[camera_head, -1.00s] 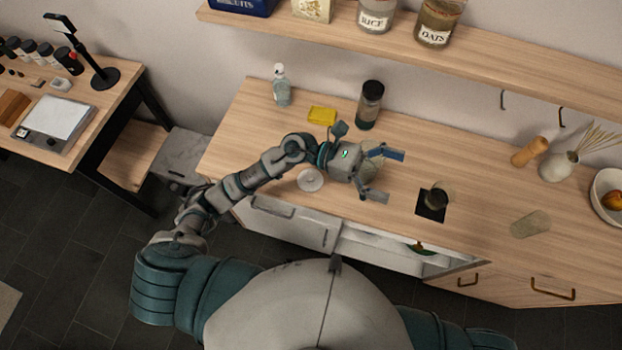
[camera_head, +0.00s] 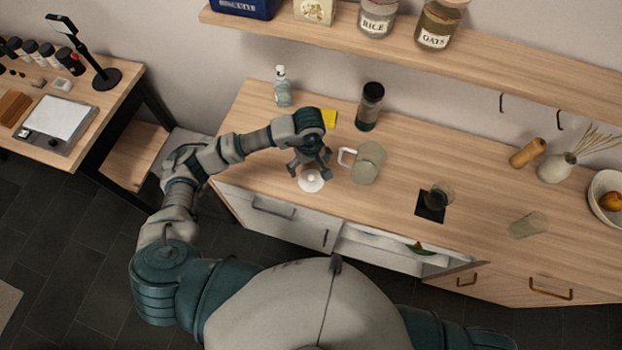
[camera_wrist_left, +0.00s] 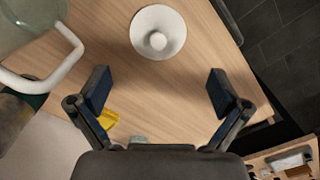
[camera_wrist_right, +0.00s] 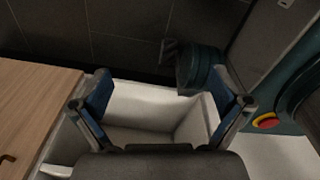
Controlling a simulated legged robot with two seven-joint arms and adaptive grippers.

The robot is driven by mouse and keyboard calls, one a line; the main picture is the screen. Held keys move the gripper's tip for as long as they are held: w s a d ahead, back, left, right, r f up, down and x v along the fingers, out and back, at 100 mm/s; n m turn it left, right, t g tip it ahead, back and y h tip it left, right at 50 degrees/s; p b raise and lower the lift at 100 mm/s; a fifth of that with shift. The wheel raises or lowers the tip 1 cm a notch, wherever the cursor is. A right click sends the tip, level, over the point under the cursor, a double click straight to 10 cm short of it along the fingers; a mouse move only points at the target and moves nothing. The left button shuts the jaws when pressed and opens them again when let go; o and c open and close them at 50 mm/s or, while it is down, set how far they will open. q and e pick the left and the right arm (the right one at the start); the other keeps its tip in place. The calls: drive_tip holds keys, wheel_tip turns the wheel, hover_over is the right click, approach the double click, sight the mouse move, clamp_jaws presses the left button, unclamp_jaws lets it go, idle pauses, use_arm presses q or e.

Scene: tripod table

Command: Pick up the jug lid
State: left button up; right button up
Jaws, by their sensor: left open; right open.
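The jug lid (camera_head: 312,181) is a round white disc with a knob, lying on the counter near its front edge. In the left wrist view the lid (camera_wrist_left: 158,32) lies beyond the fingertips, roughly centred between them. My left gripper (camera_head: 309,166) points down over the counter just behind the lid, and it shows open and empty in the left wrist view (camera_wrist_left: 158,88). The glass jug (camera_head: 369,163) with a white handle stands to the right of the lid. My right gripper (camera_wrist_right: 165,92) is open and empty, over an open drawer beside the counter.
A yellow sponge (camera_head: 328,118), a soap bottle (camera_head: 282,87) and a dark jar (camera_head: 370,106) stand behind the left gripper. A glass on a black mat (camera_head: 430,208) and a lying tumbler (camera_head: 529,225) are to the right. The open drawer (camera_head: 385,246) is below the counter front.

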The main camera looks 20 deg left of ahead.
sight(311, 178)
use_arm(q)
wheel_tip(311, 178, down, 2)
drive_tip(key=shift+a+f, duration=0.1)
drive_tip(key=shift+f, duration=0.4)
drive_tip(key=shift+s+d+f+p, duration=0.1)
drive_tip(key=shift+d+f+p, duration=0.1)
drive_tip(key=shift+f+p, duration=0.15)
drive_tip(key=f, duration=0.3)
drive_tip(key=shift+d+f+p, duration=0.3)
drive_tip(key=shift+f+p, duration=0.05)
drive_tip(key=shift+f, duration=0.35)
drive_tip(key=shift+a, duration=0.2)
drive_tip(key=c, duration=1.2)
drive_tip(key=shift+s, duration=0.2)
drive_tip(key=c, duration=0.4)
drive_tip(key=shift+f, duration=0.1)
use_arm(e)
drive_tip(key=shift+s+a+r, duration=0.1)
drive_tip(key=shift+a+r, duration=0.25)
drive_tip(key=shift+r, duration=0.4)
